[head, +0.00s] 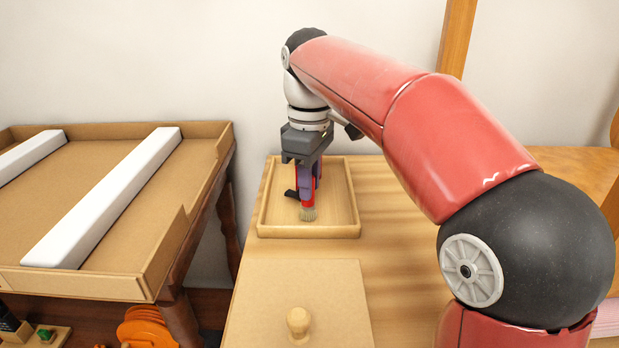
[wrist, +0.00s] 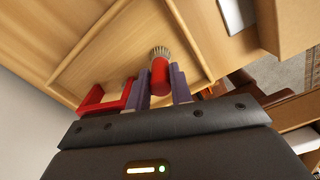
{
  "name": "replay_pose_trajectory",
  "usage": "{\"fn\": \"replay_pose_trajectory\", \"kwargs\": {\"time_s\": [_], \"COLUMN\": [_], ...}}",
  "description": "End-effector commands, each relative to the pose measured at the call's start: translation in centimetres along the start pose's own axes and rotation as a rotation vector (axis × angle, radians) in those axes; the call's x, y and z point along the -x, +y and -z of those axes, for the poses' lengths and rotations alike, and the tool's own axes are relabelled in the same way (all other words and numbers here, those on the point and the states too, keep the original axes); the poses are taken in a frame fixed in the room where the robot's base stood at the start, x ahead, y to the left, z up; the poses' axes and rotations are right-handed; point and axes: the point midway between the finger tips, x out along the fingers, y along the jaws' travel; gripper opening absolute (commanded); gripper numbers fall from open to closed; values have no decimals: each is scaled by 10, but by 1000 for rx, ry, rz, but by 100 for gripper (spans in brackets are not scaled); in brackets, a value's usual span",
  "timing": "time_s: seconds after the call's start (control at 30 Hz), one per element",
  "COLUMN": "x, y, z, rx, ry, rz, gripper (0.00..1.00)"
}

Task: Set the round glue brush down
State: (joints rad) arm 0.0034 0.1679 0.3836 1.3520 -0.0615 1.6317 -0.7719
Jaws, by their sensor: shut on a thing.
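The round glue brush (head: 308,212) has a red handle and pale bristles, which point down in the head view. My gripper (head: 308,180) is shut on its handle, over the shallow wooden tray (head: 346,230). In the wrist view the brush (wrist: 160,75) sits between the two purple-grey fingers of my gripper (wrist: 160,90). The bristles are close to the tray floor; I cannot tell whether they touch it.
A dark item (head: 291,194) lies beside the brush in the tray; a red item (wrist: 104,101) shows there in the wrist view. A board with a round wooden knob (head: 298,322) lies in front. A cardboard tray with white bars (head: 105,200) stands left, across a gap.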

Motion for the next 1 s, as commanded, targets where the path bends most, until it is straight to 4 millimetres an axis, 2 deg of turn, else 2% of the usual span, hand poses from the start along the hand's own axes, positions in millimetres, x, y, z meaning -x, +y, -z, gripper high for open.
{"fn": "replay_pose_trajectory", "kwargs": {"time_s": [0.07,0.1,0.27,0.57,0.67,1.0], "x": [-2,-1,-1,1,12,68], "y": [0,0,0,0,0,0], "z": [0,0,0,0,0,1], "rx": [0,0,0,0,1,1], "ry": [0,0,0,0,1,2], "rz": [0,0,0,0,-1,-1], "gripper": [0,27,47,47,47,47]}}
